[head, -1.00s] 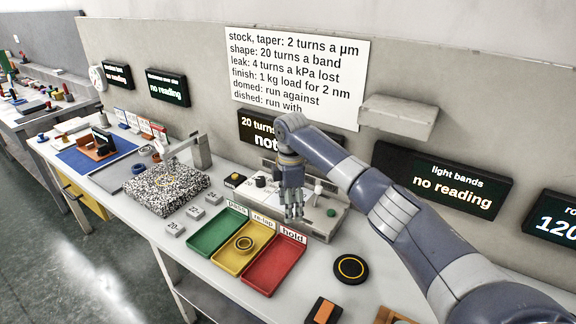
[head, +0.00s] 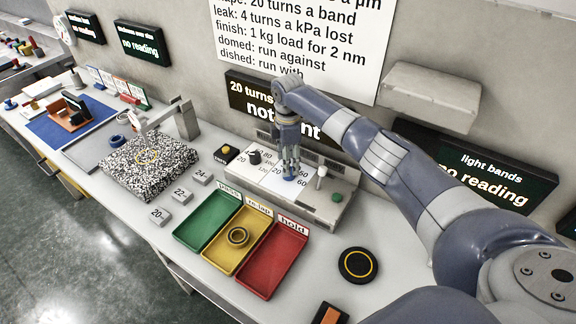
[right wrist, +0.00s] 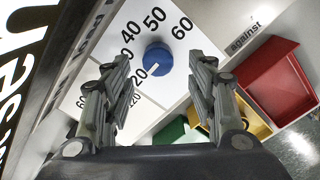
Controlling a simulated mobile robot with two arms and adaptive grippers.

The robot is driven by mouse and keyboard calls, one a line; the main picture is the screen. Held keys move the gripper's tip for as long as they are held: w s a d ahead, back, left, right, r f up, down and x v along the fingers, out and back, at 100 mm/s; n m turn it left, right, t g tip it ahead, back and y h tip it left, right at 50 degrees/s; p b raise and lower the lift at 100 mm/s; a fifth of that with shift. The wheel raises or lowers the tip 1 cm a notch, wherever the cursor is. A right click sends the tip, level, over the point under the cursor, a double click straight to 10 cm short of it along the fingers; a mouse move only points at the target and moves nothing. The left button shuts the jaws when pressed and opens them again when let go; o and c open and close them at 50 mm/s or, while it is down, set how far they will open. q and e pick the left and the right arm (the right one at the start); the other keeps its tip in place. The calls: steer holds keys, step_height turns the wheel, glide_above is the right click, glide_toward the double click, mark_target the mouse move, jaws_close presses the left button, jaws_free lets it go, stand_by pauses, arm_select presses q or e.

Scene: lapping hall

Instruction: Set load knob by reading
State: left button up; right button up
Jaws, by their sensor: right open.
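The blue knob (right wrist: 159,58) sits on a white dial plate (right wrist: 150,95) marked with numbers including 40, 50 and 60. Its white mark points down-left in the right wrist view, near the 20. My right gripper (head: 290,174) is over the control box (head: 318,212). In the right wrist view my right gripper (right wrist: 161,80) is open, with a finger on either side of the knob in the picture; I cannot tell whether they touch it. My left gripper is out of view.
A black knob (head: 254,157), white-topped lever (head: 321,171) and green button (head: 337,197) flank the dial. Green (head: 190,238), yellow (head: 221,263) and red (head: 262,283) trays stand in front. A wall sheet (head: 300,30) lists rules, including "1 kg load for 2 nm".

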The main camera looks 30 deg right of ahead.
step_height(320, 180, down, 4)
steer(key=shift+w+r, duration=0.1)
steer(key=shift+r, duration=0.05)
steer(key=shift+f, duration=0.3)
steer(key=shift+c, duration=1)
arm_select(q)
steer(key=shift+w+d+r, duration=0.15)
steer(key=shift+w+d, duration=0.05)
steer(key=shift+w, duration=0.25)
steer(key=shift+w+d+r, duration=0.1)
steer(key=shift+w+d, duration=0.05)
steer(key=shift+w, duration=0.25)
arm_select(e)
steer(key=c, duration=0.8)
